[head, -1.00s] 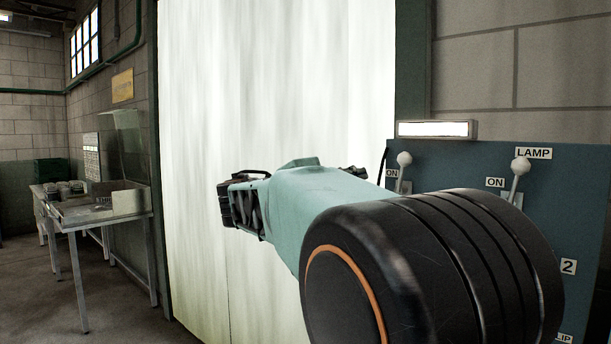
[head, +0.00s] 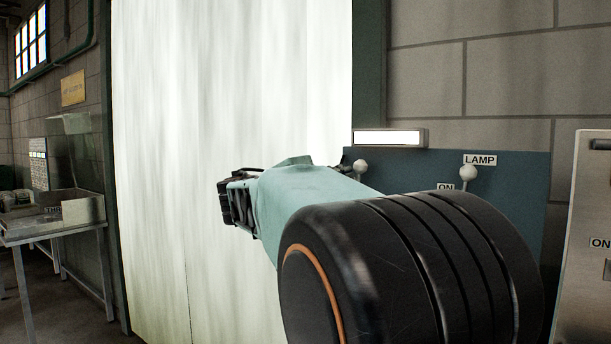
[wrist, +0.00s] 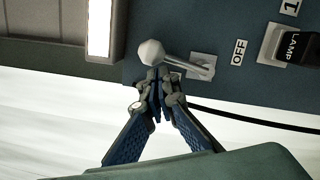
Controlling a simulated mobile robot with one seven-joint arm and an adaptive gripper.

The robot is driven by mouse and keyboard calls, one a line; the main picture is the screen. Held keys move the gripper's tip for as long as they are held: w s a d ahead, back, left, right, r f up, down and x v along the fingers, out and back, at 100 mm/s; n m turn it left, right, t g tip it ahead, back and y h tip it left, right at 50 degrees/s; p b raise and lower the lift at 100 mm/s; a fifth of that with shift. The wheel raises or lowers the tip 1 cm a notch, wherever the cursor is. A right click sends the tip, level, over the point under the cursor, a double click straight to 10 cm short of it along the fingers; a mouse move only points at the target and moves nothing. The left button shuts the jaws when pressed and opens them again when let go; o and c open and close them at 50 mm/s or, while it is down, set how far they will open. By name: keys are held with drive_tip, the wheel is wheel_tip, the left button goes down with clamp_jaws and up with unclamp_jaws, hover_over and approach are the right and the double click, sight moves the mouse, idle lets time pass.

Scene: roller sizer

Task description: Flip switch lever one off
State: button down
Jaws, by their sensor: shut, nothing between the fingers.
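Switch lever one is a white ball-ended lever (wrist: 150,53) in the wrist view. Its stem runs to a metal slot plate (wrist: 203,66). The knob points away from the OFF label (wrist: 239,52), and a "1" label (wrist: 290,8) is on the same panel. My gripper (wrist: 157,88) is shut and empty, its tips right beside the knob and stem; I cannot tell whether they touch. In the head view the left lever's knob (head: 360,166) stands up, its lower part hidden by my arm. My gripper's body (head: 238,202) shows at left, fingertips hidden.
A second lever (head: 467,172) stands to the right under a LAMP label (head: 480,160) on the blue panel (head: 515,190). A lit lamp (head: 390,138) is above. A grey box (head: 590,230) is at far right, a metal table (head: 60,228) at far left.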

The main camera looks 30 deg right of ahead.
drive_tip(key=shift+s+d+m+b, duration=0.15)
drive_tip(key=shift+s+m+b, duration=0.15)
drive_tip(key=shift+m+b, duration=0.55)
drive_tip(key=s+d+f+m+y+b, duration=0.2)
drive_tip(key=s+m+b, duration=0.3)
drive_tip(key=m+b, duration=0.9)
drive_tip(key=d+f+b, duration=0.1)
drive_tip(key=b, duration=0.2)
drive_tip(key=shift+s+d, duration=0.15)
drive_tip(key=shift+s, duration=0.1)
drive_tip(key=shift+f, duration=0.1)
